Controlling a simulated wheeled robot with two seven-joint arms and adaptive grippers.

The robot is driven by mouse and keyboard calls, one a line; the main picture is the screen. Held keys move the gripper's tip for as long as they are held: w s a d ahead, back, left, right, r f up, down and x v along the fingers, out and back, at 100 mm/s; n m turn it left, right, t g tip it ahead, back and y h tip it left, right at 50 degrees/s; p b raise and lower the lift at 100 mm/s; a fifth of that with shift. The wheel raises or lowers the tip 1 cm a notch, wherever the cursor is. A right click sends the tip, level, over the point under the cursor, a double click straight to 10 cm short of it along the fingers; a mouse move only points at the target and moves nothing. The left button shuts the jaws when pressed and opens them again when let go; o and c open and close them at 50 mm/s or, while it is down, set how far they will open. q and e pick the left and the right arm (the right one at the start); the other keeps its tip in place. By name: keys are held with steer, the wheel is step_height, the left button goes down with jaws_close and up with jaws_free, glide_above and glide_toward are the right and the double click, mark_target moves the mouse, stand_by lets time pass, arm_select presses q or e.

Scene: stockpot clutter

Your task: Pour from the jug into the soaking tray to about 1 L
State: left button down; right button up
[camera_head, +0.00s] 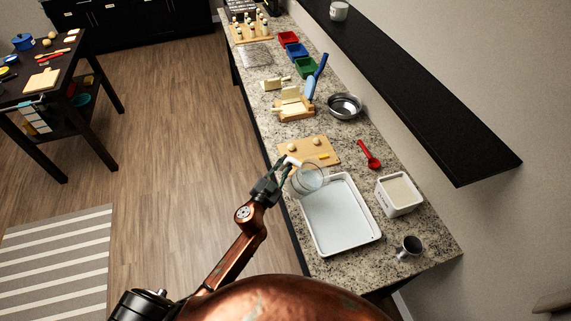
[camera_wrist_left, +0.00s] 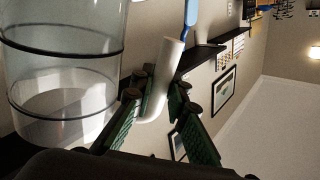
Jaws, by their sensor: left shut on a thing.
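The clear jug (camera_head: 309,182) is over the left far corner of the white soaking tray (camera_head: 372,238), and I cannot tell its exact height above it. My left gripper (camera_head: 281,176) is shut on its white handle. In the left wrist view the gripper (camera_wrist_left: 158,105) has its green-padded fingers on both sides of the handle (camera_wrist_left: 166,70). The see-through jug body (camera_wrist_left: 62,75) with dark bands fills the left side there. The tray has a pale, slightly bluish inside; its liquid level is not clear. No stream shows. My right gripper is not in view.
A white square container (camera_head: 398,194) and a small metal cup (camera_head: 409,247) stand right of the tray. A red scoop (camera_head: 369,155), a wooden board (camera_head: 324,148) and a metal bowl (camera_head: 345,105) lie beyond. A dark shelf (camera_head: 430,95) overhangs the counter on the right.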

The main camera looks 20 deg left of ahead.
mark_target(295, 162)
arm_select(q)
steer(key=shift+d+r+m+p, duration=0.15)
steer(key=shift+r+m+p, duration=0.2)
steer(key=shift+r+m, duration=0.2)
steer(key=shift+d+r+m+p, duration=0.15)
steer(key=shift+r+m+p, duration=0.15)
steer(key=shift+r+m, duration=0.25)
stand_by(0.7)
steer(key=shift+d+r+m+p, duration=0.4)
steer(key=shift+m+p, duration=0.15)
steer(key=shift+m, duration=0.25)
stand_by(0.4)
steer(key=shift+s+d+r+m+p, duration=0.2)
steer(key=shift+d+m+p, duration=0.3)
steer(key=shift+m, duration=0.2)
stand_by(1.4)
steer(key=shift+s+d+m, duration=0.1)
steer(key=shift+d+m, duration=0.55)
steer(key=shift+m, duration=0.15)
stand_by(2.0)
